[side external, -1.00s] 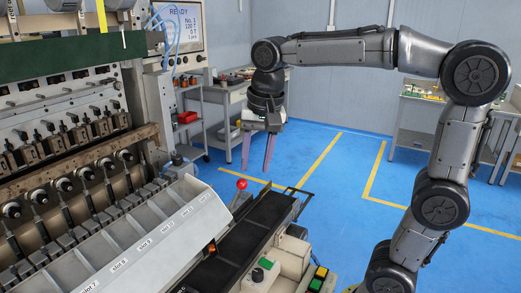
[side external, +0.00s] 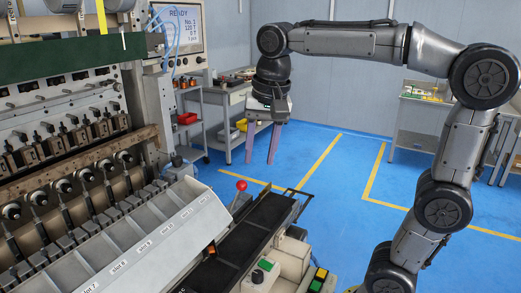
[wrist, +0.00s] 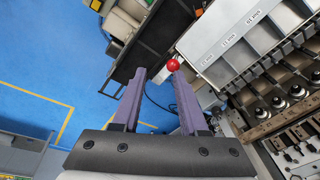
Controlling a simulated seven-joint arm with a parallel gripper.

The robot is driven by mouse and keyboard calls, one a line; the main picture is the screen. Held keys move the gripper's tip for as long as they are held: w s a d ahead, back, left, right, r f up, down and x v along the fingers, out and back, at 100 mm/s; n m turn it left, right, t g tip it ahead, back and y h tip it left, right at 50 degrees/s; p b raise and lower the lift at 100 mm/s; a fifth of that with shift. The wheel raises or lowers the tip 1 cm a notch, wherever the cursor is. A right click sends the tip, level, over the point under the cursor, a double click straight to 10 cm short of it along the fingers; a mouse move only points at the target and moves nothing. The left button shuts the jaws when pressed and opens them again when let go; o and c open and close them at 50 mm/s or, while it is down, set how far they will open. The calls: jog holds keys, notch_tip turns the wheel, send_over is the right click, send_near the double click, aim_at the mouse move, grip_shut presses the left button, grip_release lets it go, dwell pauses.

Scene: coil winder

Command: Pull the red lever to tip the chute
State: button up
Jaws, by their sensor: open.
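The red lever shows as a red ball knob (side external: 241,185) on a short stalk, at the end of the chute next to the dark conveyor. In the wrist view the red knob (wrist: 173,65) is just beyond the fingertips, closest to the right one. The chute (side external: 150,235) is a pale slotted trough with labelled slots along the machine's front; it also shows in the wrist view (wrist: 218,42). My gripper (side external: 260,160) is open and empty, pointing down, above and behind the knob in the side view. Its two purple fingers (wrist: 157,72) stand apart with nothing between them.
A dark conveyor (side external: 252,230) runs beside the chute. The winding machine (side external: 60,150) with its row of spindles fills the left. A grey cart (side external: 230,105) stands behind my gripper. The blue floor (side external: 330,170) to the right is open.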

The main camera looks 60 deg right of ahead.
jog(key=shift+r, duration=0.1)
notch_tip(320, 180, up, 13)
jog(key=s, duration=0.2)
jog(key=shift+s+a+r, duration=0.2)
jog(key=shift+s+a, duration=0.05)
jog(key=shift+a, duration=0.15)
dwell(0.3)
jog(key=s+f+n, duration=0.2)
jog(key=s+f, duration=0.5)
jog(key=s, duration=0.2)
notch_tip(320, 180, down, 17)
jog(key=s+a+n+t, duration=0.1)
jog(key=n+t, duration=0.2)
jog(key=n, duration=0.6)
jog(key=shift+s+y, duration=0.3)
